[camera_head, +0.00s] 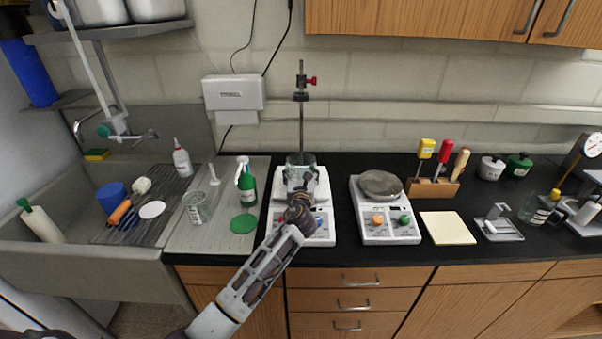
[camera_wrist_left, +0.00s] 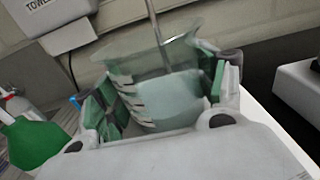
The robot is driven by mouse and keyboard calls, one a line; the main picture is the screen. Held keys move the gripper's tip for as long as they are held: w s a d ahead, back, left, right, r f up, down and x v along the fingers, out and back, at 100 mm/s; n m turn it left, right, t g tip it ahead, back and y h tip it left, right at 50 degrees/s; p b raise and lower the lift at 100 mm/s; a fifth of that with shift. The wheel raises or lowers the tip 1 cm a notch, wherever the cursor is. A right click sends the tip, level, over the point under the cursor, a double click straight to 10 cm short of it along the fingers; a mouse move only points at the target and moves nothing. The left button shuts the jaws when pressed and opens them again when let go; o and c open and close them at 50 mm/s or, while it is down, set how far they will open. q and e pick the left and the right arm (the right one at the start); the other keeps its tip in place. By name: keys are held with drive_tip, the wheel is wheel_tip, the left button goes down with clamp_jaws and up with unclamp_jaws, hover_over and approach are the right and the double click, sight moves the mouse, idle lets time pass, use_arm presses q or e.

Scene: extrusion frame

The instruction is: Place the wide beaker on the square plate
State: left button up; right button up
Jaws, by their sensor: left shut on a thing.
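The wide beaker is a clear glass vessel with white markings. In the head view, the beaker (camera_head: 300,160) is at my left gripper (camera_head: 299,178), above the left hotplate. In the left wrist view, the beaker (camera_wrist_left: 165,92) is between the green-padded fingers, and my gripper is shut on it. The left hotplate has a square white top (camera_head: 281,186), partly hidden by my gripper and arm. I cannot tell whether the beaker's base touches that top. The right hotplate (camera_head: 388,225) carries a round grey top (camera_head: 380,184). My right gripper is not in view.
A stand rod (camera_head: 301,120) with a red-knobbed clamp rises behind the beaker. Another glass beaker (camera_head: 196,208) and a green bottle (camera_head: 247,186) stand on the left drainboard. A flat cream square (camera_head: 447,228) lies right of the right hotplate. A screwdriver block (camera_head: 432,188) stands behind it.

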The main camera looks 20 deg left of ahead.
use_arm(q)
drive_tip(key=shift+f, duration=0.1)
drive_tip(key=o, duration=1.1)
drive_tip(key=shift+s, duration=0.1)
drive_tip(key=shift+b+v, duration=0.45)
drive_tip(key=shift+v, duration=5.5)
